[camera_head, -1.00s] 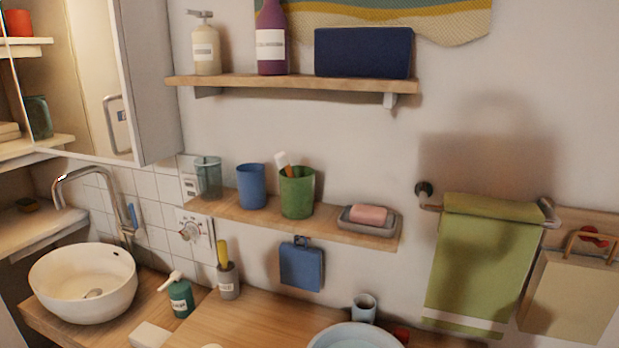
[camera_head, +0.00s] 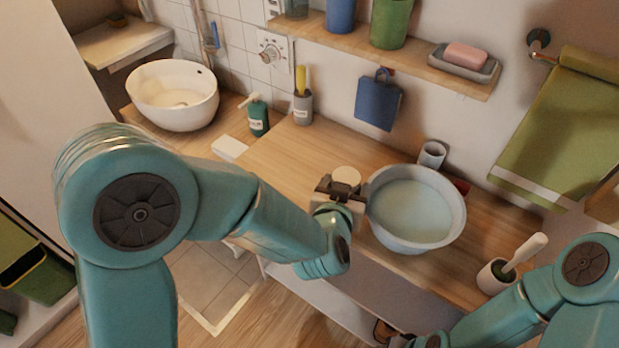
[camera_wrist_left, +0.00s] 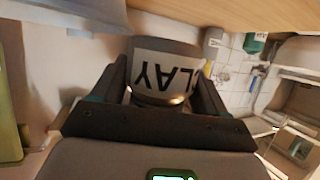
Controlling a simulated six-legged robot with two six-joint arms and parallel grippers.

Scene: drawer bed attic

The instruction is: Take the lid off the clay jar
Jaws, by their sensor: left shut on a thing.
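The clay jar (camera_wrist_left: 166,68) shows upside down in the left wrist view, with a white label reading CLAY. In the head view a round pale top (camera_head: 346,174), which looks like its lid, shows behind my left gripper (camera_head: 342,188). My left gripper (camera_wrist_left: 158,92) has a finger on each side of the jar's lid end, where a shiny rim shows, and is shut on the lid. Whether the lid sits on the jar or is lifted, I cannot tell. My right arm comes in at lower right; its gripper (camera_head: 420,341) is mostly cut off by the bottom edge.
A large basin (camera_head: 376,225) stands close right of the jar on the wooden counter (camera_head: 285,165). A cup (camera_head: 432,154) is behind it and a brush holder (camera_head: 496,277) farther right. A white block (camera_head: 229,148) and green soap bottle (camera_head: 258,117) stand left. Counter between is clear.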

